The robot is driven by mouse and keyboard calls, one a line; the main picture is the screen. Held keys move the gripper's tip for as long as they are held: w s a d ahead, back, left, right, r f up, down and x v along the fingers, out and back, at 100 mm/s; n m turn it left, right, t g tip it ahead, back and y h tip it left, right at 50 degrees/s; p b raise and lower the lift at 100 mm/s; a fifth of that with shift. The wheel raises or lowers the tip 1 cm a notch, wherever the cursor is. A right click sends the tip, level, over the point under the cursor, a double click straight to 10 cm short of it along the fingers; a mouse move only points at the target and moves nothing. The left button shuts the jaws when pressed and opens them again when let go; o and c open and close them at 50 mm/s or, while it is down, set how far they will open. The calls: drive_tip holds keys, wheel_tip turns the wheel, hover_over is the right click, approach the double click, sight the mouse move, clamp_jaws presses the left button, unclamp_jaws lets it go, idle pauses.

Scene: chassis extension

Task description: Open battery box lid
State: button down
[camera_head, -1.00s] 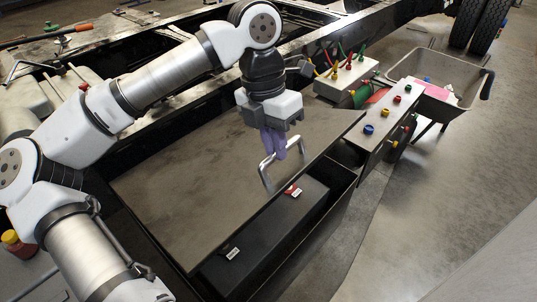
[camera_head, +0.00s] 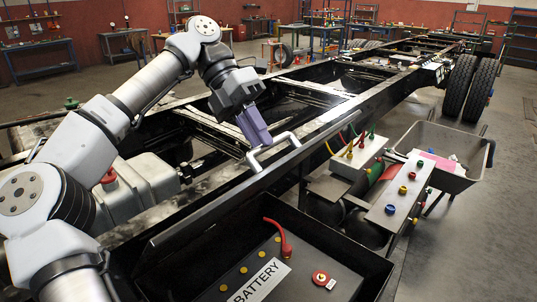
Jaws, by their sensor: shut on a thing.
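The battery box (camera_head: 345,243) stands at the bottom middle of the head view. Its dark lid (camera_head: 205,215) is tilted up steeply on the chassis side, and I see it nearly edge-on. The metal lid handle (camera_head: 274,151) is at the lid's raised edge. My gripper (camera_head: 258,140) is at the handle, with its purple fingers shut on it. The fingertips' exact contact with the handle is partly hidden.
The chassis rail (camera_head: 350,108) runs behind the lid toward the back right. Right of the box are panels with coloured connectors (camera_head: 392,195) and a grey wheelbarrow (camera_head: 440,150). Truck tyres (camera_head: 470,85) stand farther back. Open floor lies at the far right.

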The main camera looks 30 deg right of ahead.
drive_tip(key=shift+v, duration=1.2)
drive_tip(key=shift+w+f, duration=0.2)
